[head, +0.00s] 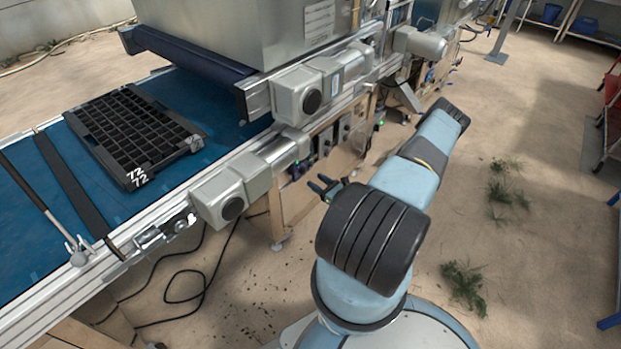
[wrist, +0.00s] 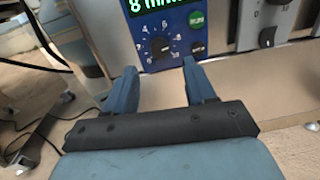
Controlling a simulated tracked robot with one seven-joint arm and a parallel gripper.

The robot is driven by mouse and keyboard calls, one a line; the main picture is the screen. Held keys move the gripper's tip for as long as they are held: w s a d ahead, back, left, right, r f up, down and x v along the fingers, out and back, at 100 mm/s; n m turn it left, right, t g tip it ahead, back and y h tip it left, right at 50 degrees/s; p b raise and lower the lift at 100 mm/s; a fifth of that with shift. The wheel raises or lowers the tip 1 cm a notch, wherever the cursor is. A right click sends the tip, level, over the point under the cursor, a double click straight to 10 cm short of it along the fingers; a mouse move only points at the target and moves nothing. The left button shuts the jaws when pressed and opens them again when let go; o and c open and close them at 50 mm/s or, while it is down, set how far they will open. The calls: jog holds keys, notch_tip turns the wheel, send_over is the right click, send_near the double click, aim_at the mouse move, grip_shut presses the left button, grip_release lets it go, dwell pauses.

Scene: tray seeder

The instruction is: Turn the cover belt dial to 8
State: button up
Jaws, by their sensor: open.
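In the wrist view a blue panel on the machine's side carries a round black dial (wrist: 160,46) with white numbers around it. A green display (wrist: 150,4) above it is cut off by the frame and shows "8 m/m". I cannot read a label that names the dial. My gripper (wrist: 160,67) is open, its two blue fingers pointing at the panel, one below and left of the dial, the other below and right. They appear short of the panel and nothing is between them. In the head view my gripper (head: 324,187) is beside the machine's side; the dial is not clear there.
A green button (wrist: 196,19) and a dark button (wrist: 197,48) sit right of the dial. A grey panel with another knob (wrist: 267,37) is further right. A black cell tray (head: 135,130) lies on the blue belt (head: 60,215). Open sandy floor is right of my arm.

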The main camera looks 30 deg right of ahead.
jog(key=v, duration=0.7)
jog(key=shift+s, duration=0.35)
jog(key=shift+d, duration=0.15)
